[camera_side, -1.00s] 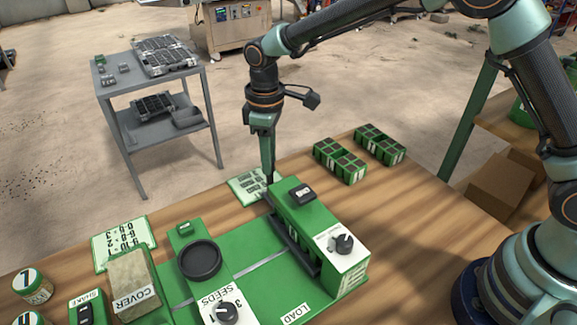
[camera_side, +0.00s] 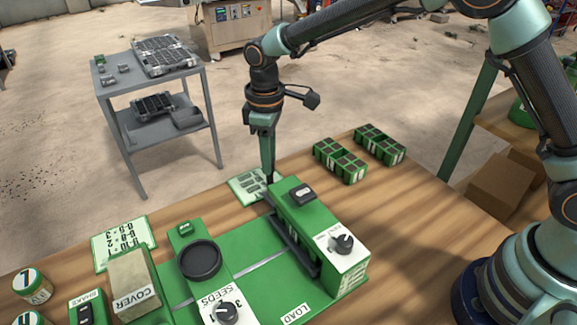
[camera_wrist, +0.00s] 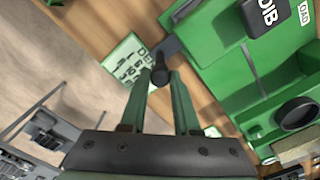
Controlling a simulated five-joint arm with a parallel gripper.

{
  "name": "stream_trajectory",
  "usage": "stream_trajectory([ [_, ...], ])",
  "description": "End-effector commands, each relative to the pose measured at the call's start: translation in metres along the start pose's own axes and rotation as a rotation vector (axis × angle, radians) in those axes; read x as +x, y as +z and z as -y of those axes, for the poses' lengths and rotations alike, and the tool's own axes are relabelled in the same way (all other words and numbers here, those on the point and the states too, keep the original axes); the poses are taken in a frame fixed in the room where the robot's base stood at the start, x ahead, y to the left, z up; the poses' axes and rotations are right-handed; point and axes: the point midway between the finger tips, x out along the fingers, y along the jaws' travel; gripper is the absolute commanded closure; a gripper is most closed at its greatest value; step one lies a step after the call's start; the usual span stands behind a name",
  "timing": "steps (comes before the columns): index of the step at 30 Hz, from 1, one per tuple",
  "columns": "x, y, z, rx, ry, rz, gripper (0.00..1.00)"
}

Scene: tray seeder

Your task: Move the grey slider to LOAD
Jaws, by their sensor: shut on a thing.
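The grey slider (camera_side: 295,247) is a long dark bar on the green seeder base (camera_side: 243,253). It lies at the right end of the base, along the left side of the tall green block with the DIB button (camera_side: 301,193). My gripper (camera_side: 268,180) points down at the slider's back end. In the wrist view, the fingertips of my gripper (camera_wrist: 160,80) are closed around the dark end of the slider (camera_wrist: 164,48). The LOAD label (camera_side: 296,313) is on the front edge of the base, near the slider's front end.
A round black cup (camera_side: 200,259) and a SEEDS dial (camera_side: 226,312) stand left of the slider. A COVER block (camera_side: 134,284) is farther left. Green cell trays (camera_side: 341,162) lie back right. A printed card (camera_side: 250,185) lies behind the base.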

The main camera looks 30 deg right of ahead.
Motion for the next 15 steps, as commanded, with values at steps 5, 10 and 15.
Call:
stream_trajectory([
  [5,-0.001,-0.016,0.015,-0.005,0.001,-0.003,1.00],
  [10,-0.001,-0.045,0.044,-0.006,0.001,-0.003,1.00],
  [15,-0.002,-0.065,0.063,-0.004,0.001,-0.005,1.00],
])
